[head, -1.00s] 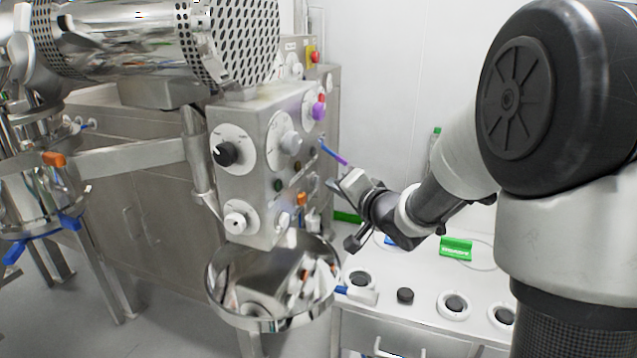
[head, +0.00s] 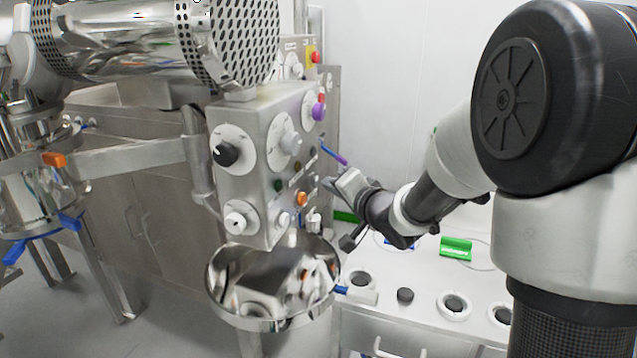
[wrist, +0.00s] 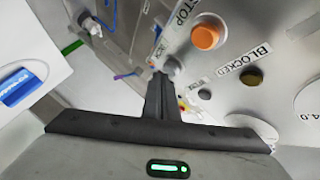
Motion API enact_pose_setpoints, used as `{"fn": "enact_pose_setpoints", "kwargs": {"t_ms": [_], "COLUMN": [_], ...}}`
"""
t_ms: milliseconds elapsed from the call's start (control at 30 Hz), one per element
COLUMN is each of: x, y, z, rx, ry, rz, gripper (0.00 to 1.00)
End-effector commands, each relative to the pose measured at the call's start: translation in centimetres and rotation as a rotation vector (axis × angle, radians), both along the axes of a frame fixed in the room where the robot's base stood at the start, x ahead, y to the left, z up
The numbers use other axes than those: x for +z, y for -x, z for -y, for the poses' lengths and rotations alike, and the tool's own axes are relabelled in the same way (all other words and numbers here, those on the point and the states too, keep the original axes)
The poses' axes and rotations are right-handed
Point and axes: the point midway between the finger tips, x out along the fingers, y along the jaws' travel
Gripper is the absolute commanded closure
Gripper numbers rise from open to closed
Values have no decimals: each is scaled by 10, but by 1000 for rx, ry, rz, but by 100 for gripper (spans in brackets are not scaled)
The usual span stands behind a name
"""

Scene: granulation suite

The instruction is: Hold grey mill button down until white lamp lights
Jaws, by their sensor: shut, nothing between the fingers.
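The grey steel control panel (head: 262,160) stands left of my arm in the head view. My gripper (head: 328,183) is shut and points left at its right-hand face. In the wrist view my gripper's closed fingers (wrist: 160,78) reach up to a small grey button (wrist: 173,67). The fingertips overlap the button's edge; I cannot tell whether they touch or press it. Near it are an orange button (wrist: 205,37), a dim olive lamp (wrist: 252,77) by a BLOCKED label and a small dark lamp (wrist: 205,94). I see no lit white lamp.
A steel bowl (head: 216,290) sits below the panel. A white bench (head: 390,325) with round black-topped items and a green box (head: 456,248) is at the right. A purple-and-blue rod (head: 334,155) juts from the panel just above my gripper. A perforated steel drum (head: 120,40) is above left.

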Motion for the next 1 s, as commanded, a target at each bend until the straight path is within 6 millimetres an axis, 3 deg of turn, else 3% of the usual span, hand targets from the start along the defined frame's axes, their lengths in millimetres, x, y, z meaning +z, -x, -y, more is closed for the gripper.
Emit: {"fn": "enact_pose_setpoints", "kwargs": {"t_ms": [1000], "x": [0], "y": [-4], "z": [-10], "rx": [1], "ry": [1], "rz": [0], "gripper": [100]}}
